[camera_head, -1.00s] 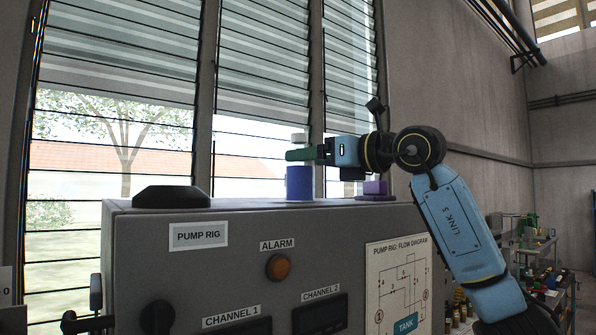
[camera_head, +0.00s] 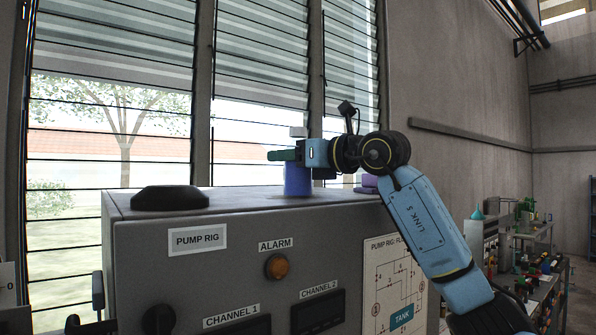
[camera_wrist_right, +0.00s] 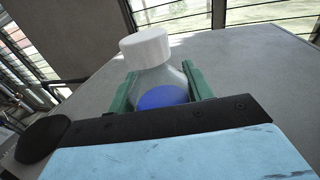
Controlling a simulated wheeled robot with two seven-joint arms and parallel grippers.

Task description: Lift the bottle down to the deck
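The bottle (camera_head: 298,181), blue with a white cap, stands on top of the grey pump rig, near its back edge by the window. My right gripper (camera_head: 286,155) reaches in from the right at the height of the bottle's upper part, its green fingers extending across it. In the right wrist view the bottle's white cap (camera_wrist_right: 146,47) and blue contents show between the two green fingers (camera_wrist_right: 160,88), one close on each side. Whether they press on it is unclear. The bottle's lower part is hidden there by the gripper. My left gripper is out of view.
The pump rig (camera_head: 150,232) has a broad grey top, mostly clear. A black domed part (camera_head: 170,198) sits at its left. A purple object (camera_head: 369,183) is partly hidden behind my right arm. Louvred windows stand behind; a cluttered bench (camera_head: 530,262) is at far right.

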